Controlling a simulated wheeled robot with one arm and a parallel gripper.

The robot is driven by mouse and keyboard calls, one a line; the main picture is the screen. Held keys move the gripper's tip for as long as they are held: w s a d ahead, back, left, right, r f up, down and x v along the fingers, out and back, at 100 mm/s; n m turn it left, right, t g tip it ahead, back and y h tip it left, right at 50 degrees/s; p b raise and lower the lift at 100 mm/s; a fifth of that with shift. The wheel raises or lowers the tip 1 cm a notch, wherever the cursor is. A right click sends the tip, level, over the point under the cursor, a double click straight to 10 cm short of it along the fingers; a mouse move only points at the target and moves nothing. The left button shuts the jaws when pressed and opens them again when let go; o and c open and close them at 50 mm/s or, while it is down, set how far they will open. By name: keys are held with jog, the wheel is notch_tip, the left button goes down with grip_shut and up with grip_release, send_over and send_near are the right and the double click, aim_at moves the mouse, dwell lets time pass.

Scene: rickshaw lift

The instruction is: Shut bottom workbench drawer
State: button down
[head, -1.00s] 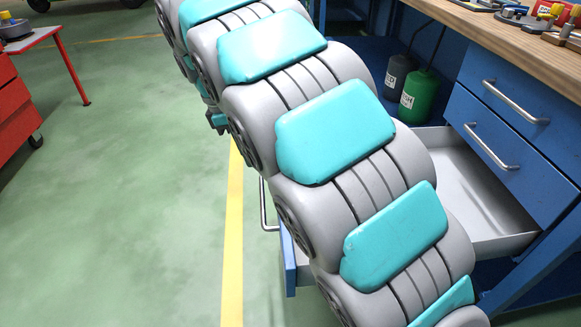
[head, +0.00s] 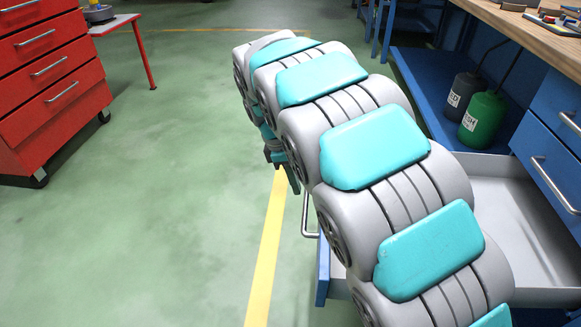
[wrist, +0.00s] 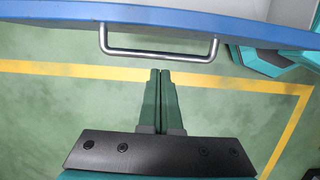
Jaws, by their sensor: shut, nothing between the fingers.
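The bottom workbench drawer (head: 520,195) is pulled out, its grey tray showing beside and behind my arm in the head view. Its blue front (head: 322,270) faces left, with a metal bar handle (head: 306,215). In the wrist view the blue drawer front (wrist: 230,28) spans the top of the picture, and its handle (wrist: 160,54) sticks out toward my gripper. My gripper (wrist: 160,72) is shut and empty, its fingertips just short of the handle bar, near its middle. In the head view my gripper (head: 290,178) is partly hidden by my arm. I cannot tell whether it touches the handle.
The blue workbench with closed upper drawers (head: 550,140) stands at right. Black and green bottles (head: 484,120) sit on its lower shelf. A red tool cabinet (head: 50,85) stands at left. The green floor between is clear, with a yellow line (head: 268,250).

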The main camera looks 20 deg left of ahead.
jog(key=shift+w+d+f, duration=0.1)
jog(key=shift+w+d, duration=0.15)
jog(key=shift+d, duration=0.75)
jog(key=shift+w+d, duration=0.25)
jog(key=shift+d, duration=0.75)
